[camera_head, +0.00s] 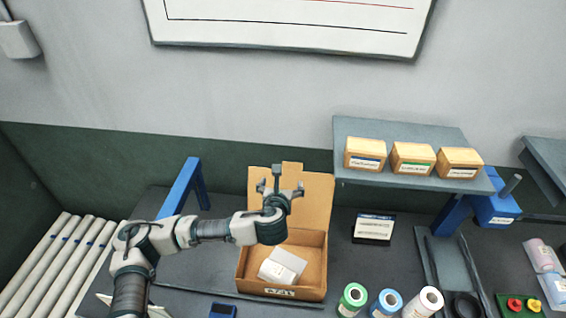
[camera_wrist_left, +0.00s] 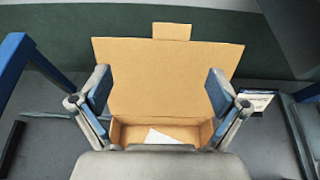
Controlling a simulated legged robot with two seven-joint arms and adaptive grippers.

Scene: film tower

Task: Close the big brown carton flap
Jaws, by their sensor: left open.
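A brown carton (camera_head: 309,288) stands on the dark bench in the head view, with a white box (camera_head: 283,267) inside it. Its big flap (camera_head: 317,204) stands up at the back, with a small tab on its top edge. The flap (camera_wrist_left: 168,78) fills the middle of the left wrist view. My left gripper (camera_head: 279,183) is open and empty, above the carton and in front of the raised flap. In the left wrist view its fingers (camera_wrist_left: 158,92) are spread to either side of the flap; I cannot tell whether they touch it. My right gripper is not in view.
A shelf (camera_head: 410,184) with three small cartons (camera_head: 411,158) is at the right. Blue posts (camera_head: 184,187) stand left of the carton. Several rolls (camera_head: 389,303) stand at the front right, and a roller conveyor (camera_head: 62,262) is at the left.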

